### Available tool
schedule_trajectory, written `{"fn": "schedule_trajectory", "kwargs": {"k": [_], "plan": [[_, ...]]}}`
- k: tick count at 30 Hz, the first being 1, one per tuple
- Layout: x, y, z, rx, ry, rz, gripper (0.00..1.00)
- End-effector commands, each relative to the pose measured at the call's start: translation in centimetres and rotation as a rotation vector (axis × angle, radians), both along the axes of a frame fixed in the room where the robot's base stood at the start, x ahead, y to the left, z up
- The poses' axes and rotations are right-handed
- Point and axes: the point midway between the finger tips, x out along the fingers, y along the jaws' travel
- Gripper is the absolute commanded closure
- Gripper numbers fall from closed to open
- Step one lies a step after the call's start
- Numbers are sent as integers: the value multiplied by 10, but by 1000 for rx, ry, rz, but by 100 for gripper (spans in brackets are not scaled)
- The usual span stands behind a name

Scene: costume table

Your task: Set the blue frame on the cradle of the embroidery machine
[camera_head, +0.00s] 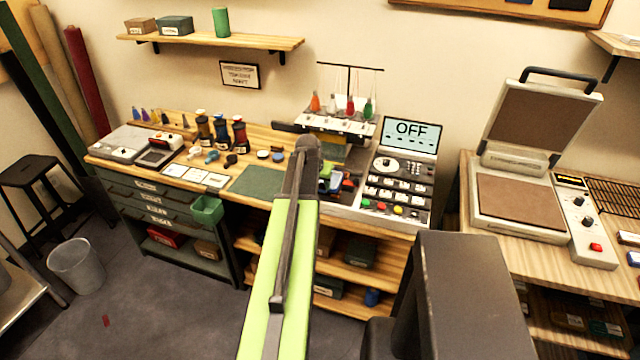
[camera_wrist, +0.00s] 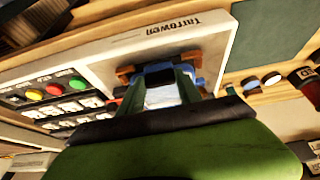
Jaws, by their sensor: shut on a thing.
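The embroidery machine (camera_head: 376,187) stands on the wooden bench, with a screen reading OFF and thread spools above its head. My gripper (camera_wrist: 161,88) is shut on the blue frame (camera_wrist: 158,68), which shows between and just beyond the green fingers in the wrist view. The frame is over the machine's pale bed, at the brown-orange cradle (camera_wrist: 124,75), whose parts show on both sides of it. I cannot tell whether the frame rests on the cradle or hangs just above it. In the head view my arm hides much of this spot.
The control panel (camera_head: 395,190) with coloured buttons is right of the cradle in the head view. A green mat (camera_head: 257,182), small pots and dark bottles (camera_head: 221,133) lie to the left. A heat press (camera_head: 520,205) stands on the right-hand table.

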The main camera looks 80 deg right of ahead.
Motion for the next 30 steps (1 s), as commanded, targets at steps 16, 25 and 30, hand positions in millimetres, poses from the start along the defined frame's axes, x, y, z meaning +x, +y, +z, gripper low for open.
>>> {"fn": "schedule_trajectory", "kwargs": {"k": [16,25,30], "plan": [[0,0,-4,0,0,0,94],[0,0,-8,0,0,-1,94],[-1,0,-8,0,0,-1,54]]}}
